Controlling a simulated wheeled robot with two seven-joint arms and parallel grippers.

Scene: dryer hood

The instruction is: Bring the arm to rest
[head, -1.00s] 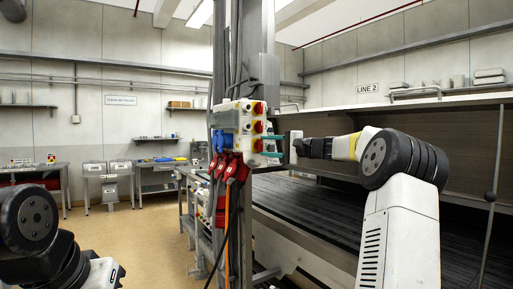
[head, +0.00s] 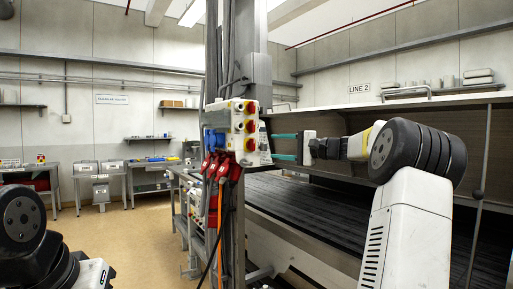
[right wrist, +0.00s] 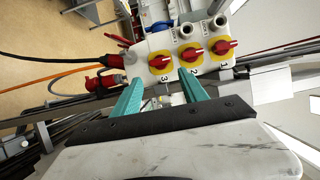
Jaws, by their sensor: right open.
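My right arm reaches in from the right in the head view. Its right gripper (head: 273,147) has two teal fingers, spread apart and empty, pointing left toward the switch box. In the right wrist view the fingers (right wrist: 160,76) are apart with nothing between them. The switch box (head: 238,130) is white with red-and-yellow rotary switches; it also shows in the right wrist view (right wrist: 180,55), just beyond the fingertips, with switches numbered 1, 2 and 3. The fingers look clear of the switches. My left gripper is out of view; only part of my left arm shows at lower left.
The box hangs on a metal post (head: 236,60) with red plugs (head: 218,168) and cables below. A dark slatted conveyor (head: 320,205) lies behind my right arm. Workbenches (head: 100,180) stand along the far left wall. Tan floor (head: 140,240) is open at left.

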